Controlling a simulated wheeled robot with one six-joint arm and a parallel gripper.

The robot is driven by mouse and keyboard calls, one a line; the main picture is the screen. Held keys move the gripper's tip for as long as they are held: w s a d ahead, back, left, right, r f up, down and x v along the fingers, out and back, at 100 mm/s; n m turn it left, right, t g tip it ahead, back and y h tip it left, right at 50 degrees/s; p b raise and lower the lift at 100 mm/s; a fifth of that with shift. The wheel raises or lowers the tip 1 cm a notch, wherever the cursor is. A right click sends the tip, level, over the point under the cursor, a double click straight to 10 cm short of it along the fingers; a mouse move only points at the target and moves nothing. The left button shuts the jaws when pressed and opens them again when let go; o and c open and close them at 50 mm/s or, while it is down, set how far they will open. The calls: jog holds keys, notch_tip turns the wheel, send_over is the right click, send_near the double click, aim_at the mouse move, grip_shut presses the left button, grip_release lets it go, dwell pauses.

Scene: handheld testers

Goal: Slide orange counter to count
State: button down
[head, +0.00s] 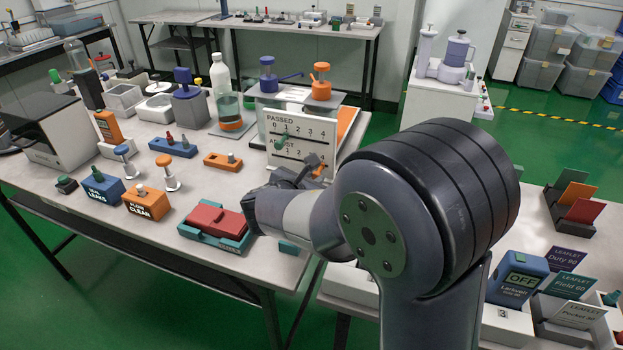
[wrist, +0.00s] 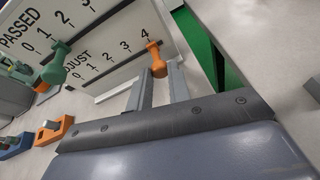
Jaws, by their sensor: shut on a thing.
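A white board (head: 293,124) stands upright, with a PASSED row above an ADJUST row, each numbered from 0 to 4. The orange counter (wrist: 156,58) is a knob on the ADJUST slot, just below the 4 in the wrist view. It shows small in the head view (head: 319,170), partly hidden by my gripper (head: 305,172). My gripper (wrist: 160,75) is shut on the orange counter, its fingers on either side of the knob. The green counter (wrist: 55,66) sits on the PASSED slot near the 1; it also shows in the head view (head: 282,141).
An orange block with a peg (head: 222,160) and a red and teal device (head: 215,224) lie left of my arm. A bottle (head: 224,95) and a stand with blue and orange pumps (head: 296,90) are near the board. The table is crowded.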

jog(key=shift+a, duration=0.1)
jog(key=shift+w+a+r, duration=0.15)
jog(key=shift+a, duration=0.15)
jog(key=w+a+p, duration=0.1)
jog(key=a, duration=0.1)
jog(key=w+a+p, duration=0.1)
jog(key=a, duration=0.2)
jog(key=w+a+p, duration=0.1)
jog(key=a, duration=0.1)
jog(key=shift+a, duration=0.3)
jog(key=c, duration=1.3)
grip_release()
jog(key=p+v, duration=0.1)
jog(key=v, duration=0.9)
jog(key=shift+s+a+r+p, duration=0.1)
jog(key=shift+s+p, duration=0.2)
jog(key=shift+p, duration=0.05)
